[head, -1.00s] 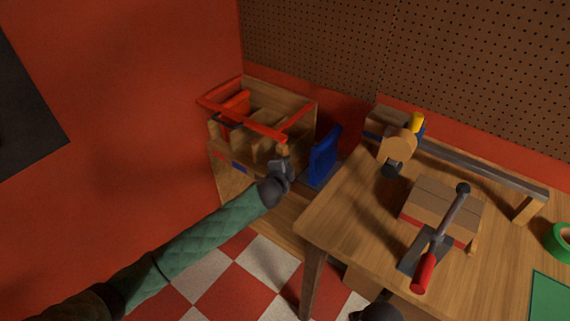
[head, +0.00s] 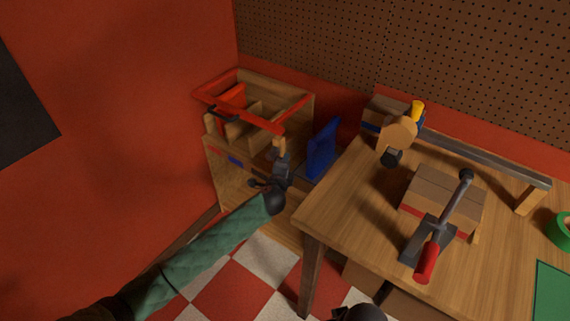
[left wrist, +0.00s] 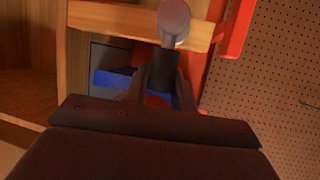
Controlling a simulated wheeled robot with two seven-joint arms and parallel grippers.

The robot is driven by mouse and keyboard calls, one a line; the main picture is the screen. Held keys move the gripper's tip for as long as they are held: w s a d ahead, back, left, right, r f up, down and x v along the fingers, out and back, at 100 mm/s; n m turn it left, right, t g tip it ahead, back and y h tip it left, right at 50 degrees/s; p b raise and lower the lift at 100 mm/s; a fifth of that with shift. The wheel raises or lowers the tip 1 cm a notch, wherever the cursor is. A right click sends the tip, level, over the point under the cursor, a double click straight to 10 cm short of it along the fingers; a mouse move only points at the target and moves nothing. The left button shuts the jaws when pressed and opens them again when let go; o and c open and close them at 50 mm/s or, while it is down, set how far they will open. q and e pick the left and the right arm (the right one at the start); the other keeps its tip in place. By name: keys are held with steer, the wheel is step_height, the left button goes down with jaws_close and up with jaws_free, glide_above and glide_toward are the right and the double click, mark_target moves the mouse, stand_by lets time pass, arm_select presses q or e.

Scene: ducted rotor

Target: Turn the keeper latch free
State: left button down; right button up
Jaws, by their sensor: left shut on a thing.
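A wooden cabinet (head: 228,180) with an open, divided top stands at the left of the head view. A red frame (head: 292,112) runs around its top. My left gripper (head: 282,160) is at the cabinet's front right corner. In the left wrist view the gripper (left wrist: 163,82) is shut on a dark block (left wrist: 163,68) with a rounded grey end (left wrist: 174,20), which appears to be the keeper latch. The grey end lies in front of a wooden rail (left wrist: 110,18). The jaws hide part of the latch, and I cannot tell its exact angle.
A blue upright panel (head: 322,150) stands close to the right of the gripper. The wooden workbench (head: 340,205) is further right, holding a box (head: 440,192) and a red-handled lever (head: 427,262). The pegboard wall (head: 460,60) is behind.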

arm_select(q)
steer(key=shift+f, duration=0.15)
steer(key=c, duration=1.3)
jaws_free()
steer(key=shift+o, duration=0.7)
arm_select(e)
steer(key=shift+w+d, duration=0.1)
steer(key=shift+d, duration=0.05)
arm_select(q)
steer(key=b+v, duration=0.1)
steer(key=v, duration=0.6)
steer(key=shift+s, duration=0.4)
arm_select(e)
steer(key=shift+w+a+f, duration=0.25)
steer(key=shift+a+f, duration=0.5)
steer(key=shift+f, duration=0.3)
steer(key=shift+a+r, duration=0.15)
